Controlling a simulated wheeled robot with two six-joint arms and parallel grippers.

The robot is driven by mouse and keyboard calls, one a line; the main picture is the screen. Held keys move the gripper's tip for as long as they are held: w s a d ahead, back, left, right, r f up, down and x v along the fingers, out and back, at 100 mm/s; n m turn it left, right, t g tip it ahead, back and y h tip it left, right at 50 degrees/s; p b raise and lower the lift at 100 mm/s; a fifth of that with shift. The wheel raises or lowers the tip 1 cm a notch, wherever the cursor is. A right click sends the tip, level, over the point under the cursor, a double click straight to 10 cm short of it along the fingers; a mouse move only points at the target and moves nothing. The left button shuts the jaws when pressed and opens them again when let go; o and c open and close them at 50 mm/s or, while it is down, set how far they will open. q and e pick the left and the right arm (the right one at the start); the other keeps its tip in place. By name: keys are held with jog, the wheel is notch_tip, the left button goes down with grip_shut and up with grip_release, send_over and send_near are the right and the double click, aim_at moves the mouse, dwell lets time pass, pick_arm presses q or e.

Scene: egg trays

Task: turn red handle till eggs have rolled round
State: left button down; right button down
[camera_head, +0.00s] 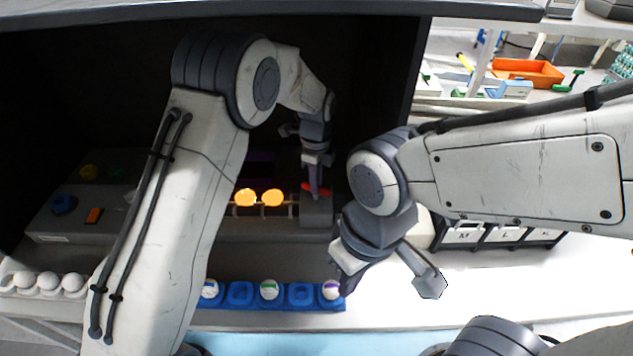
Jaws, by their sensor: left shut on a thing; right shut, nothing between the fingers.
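Two eggs (245,197) (272,197) glow orange side by side on the rollers of a grey candling unit (260,226) inside the dark cabinet. The red handle (308,187) is at the right end of the rollers. My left gripper (316,189) reaches down over it and is shut on it, covering part of it. My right gripper (348,284) is shut and empty, low in front of the cabinet, close to the right end of the blue tray. Any marks on the glowing eggs cannot be made out.
The blue tray (255,305) holds several white eggs with coloured marks, with empty cups between them. More white eggs (47,281) sit at the left. A control box (62,222) with buttons stands left in the cabinet. Labelled bins (463,234) stand at right, with bare white counter before them.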

dwell(0.3)
pick_arm(q)
jog(key=c, duration=0.9)
grip_release()
jog(key=shift+r, duration=0.1)
jog(key=shift+r, duration=0.35)
notch_tip(320, 180, up, 10)
jog(key=shift+f+b, duration=0.15)
jog(key=shift+b, duration=1)
